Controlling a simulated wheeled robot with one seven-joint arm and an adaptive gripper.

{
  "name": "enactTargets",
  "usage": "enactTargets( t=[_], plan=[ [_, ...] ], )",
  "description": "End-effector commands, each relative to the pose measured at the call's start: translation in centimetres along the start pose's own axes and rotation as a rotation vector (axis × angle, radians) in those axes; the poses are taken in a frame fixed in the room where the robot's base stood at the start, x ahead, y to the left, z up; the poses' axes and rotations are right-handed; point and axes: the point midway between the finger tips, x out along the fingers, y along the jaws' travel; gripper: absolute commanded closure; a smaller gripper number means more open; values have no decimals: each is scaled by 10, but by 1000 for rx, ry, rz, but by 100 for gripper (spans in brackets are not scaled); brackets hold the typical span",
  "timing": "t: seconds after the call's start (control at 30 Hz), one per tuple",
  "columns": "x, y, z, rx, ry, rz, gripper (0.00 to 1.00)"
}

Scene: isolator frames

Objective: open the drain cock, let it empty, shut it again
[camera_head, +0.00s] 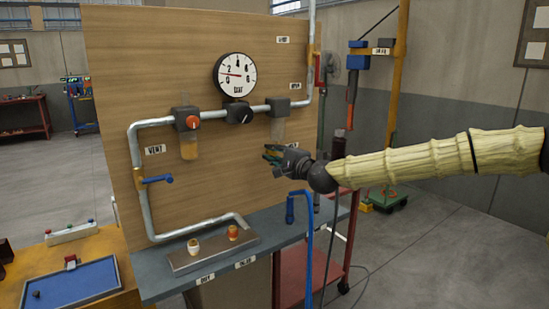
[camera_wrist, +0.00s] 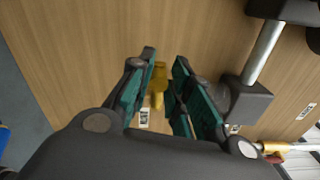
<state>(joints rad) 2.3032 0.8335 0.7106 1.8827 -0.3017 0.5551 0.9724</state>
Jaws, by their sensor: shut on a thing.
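The drain cock (camera_wrist: 158,88) is a small brass-yellow fitting in the wrist view, between my two green-padded fingers. My gripper (camera_wrist: 164,62) is shut on it. In the head view my gripper (camera_head: 268,155) reaches in from the right, just below the right-hand clear bowl (camera_head: 278,130) on the pipe. It hides the cock there. I cannot tell whether the cock is open or closed, or whether anything is flowing.
The wooden panel (camera_head: 200,30) stands close behind my fingers. It carries a pipe, a gauge (camera_head: 235,74), an amber bowl (camera_head: 189,147) and a blue lever (camera_head: 157,179). Below, a blue hose (camera_head: 309,240) hangs beside the grey shelf (camera_head: 270,232).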

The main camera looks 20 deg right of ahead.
Motion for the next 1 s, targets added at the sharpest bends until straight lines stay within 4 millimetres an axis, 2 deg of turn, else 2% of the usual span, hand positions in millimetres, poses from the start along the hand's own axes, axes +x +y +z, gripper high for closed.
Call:
enactTargets(
  t=[0.03,0.47,0.5,0.57,1.0],
  plan=[
    [-1,7,-2,10,2,10,100],
    [-1,6,-1,16,1,10,100],
    [-1,6,-1,16,1,9,75],
    [-1,6,-1,15,1,8,64],
    [-6,1,-1,13,0,2,63]
  ],
)
